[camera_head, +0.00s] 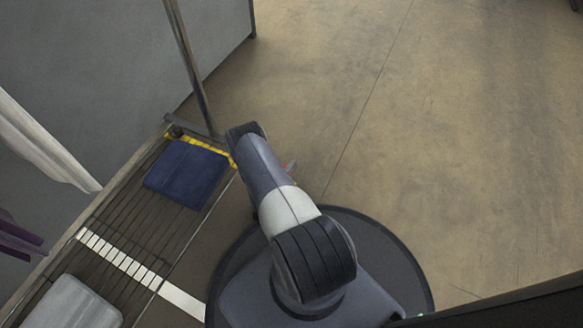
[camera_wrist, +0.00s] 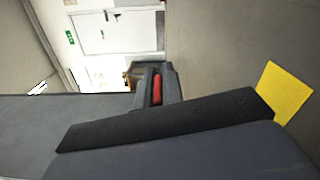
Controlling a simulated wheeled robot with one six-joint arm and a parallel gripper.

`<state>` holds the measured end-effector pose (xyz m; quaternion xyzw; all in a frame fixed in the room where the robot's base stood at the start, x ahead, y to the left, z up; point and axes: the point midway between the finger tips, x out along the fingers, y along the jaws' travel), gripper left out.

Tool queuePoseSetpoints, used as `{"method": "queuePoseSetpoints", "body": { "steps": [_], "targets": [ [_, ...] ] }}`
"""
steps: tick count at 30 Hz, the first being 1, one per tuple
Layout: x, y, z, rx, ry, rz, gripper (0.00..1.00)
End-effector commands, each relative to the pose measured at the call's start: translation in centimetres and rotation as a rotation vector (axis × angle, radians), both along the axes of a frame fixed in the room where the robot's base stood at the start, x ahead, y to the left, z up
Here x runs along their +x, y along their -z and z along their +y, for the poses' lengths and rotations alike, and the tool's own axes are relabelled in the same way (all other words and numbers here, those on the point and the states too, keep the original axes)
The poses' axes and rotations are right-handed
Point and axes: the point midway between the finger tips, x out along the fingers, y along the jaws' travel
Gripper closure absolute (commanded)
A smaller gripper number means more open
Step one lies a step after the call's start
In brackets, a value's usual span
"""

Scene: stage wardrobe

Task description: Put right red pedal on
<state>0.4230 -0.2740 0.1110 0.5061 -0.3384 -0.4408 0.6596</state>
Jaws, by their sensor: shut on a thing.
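My gripper (camera_wrist: 157,84) shows in the wrist view as two dark fingers near the middle. It is shut on a small red thing (camera_wrist: 157,91), which looks like the red pedal. Only a narrow strip of the red thing shows between the fingers, so its full shape is hidden. I see no other red pedal and no mount for one.
A slatted rack (camera_head: 125,225) on the left bears a folded dark blue cloth (camera_head: 186,173) and a pale grey bundle (camera_head: 72,304). A yellow strip (camera_head: 200,143) and a pole (camera_head: 188,60) are at its far end. Open floor (camera_head: 440,140) lies right. A white door (camera_wrist: 105,33) shows far off.

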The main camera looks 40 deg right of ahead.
Motion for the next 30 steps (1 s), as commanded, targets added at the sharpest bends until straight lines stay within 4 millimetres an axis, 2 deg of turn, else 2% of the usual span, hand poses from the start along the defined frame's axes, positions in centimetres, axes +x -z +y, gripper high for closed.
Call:
{"method": "queuePoseSetpoints", "body": {
  "steps": [11, 30],
  "targets": [
    [-0.1, 0.2, 0.0, 0.019, 0.0, -0.043, 1.0],
    [-0.3, 1.3, -0.1, 0.172, -0.001, -0.412, 1.0]
  ]
}}
